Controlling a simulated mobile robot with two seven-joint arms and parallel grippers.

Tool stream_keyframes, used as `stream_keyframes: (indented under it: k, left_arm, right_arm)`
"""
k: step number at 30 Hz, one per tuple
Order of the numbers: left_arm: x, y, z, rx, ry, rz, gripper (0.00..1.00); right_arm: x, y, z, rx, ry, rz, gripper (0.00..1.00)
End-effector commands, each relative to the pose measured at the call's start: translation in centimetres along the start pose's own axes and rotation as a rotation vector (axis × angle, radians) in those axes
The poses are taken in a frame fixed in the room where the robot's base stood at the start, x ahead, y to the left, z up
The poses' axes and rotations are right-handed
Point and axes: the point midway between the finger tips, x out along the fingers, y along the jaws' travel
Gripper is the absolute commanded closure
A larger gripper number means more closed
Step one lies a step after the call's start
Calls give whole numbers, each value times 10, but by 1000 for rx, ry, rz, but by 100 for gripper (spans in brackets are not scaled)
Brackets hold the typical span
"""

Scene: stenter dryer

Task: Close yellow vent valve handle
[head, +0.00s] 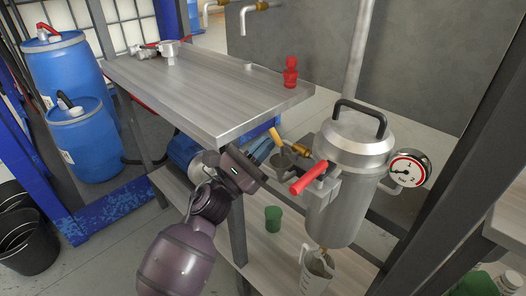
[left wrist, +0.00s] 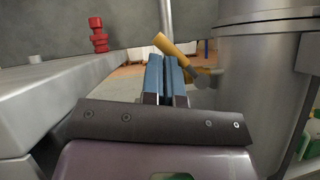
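The yellow vent valve handle (head: 275,137) sticks up at a tilt from a valve on the left side of the steel filter vessel (head: 340,200). It also shows in the left wrist view (left wrist: 174,46), leaning up to the left just beyond my fingertips. My left gripper (head: 263,150) is beside the handle, on its left in the head view. Its two blue fingers lie together in the left wrist view (left wrist: 166,72), with nothing seen between them. I cannot tell whether they touch the handle. My right gripper is not in view.
A red lever (head: 309,178) juts from the vessel near the yellow handle. A pressure gauge (head: 407,171) is on the vessel's right. A bench (head: 215,90) with a red fitting (head: 290,72) is to the left. A measuring jug (head: 316,270) stands below the vessel, near a green cup (head: 273,218).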

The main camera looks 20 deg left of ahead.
Motion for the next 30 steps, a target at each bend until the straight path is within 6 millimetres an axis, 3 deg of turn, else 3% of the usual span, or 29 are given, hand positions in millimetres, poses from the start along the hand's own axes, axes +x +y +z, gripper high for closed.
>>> stream_keyframes:
  k: [10,18,30]
  left_arm:
    - [11,-4,16,230,-3,-154,100]
    - [17,-9,25,296,-3,-198,100]
    - [20,-16,29,513,-2,-345,100]
  right_arm:
    - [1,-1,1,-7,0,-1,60]
    - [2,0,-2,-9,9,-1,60]
    - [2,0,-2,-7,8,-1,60]
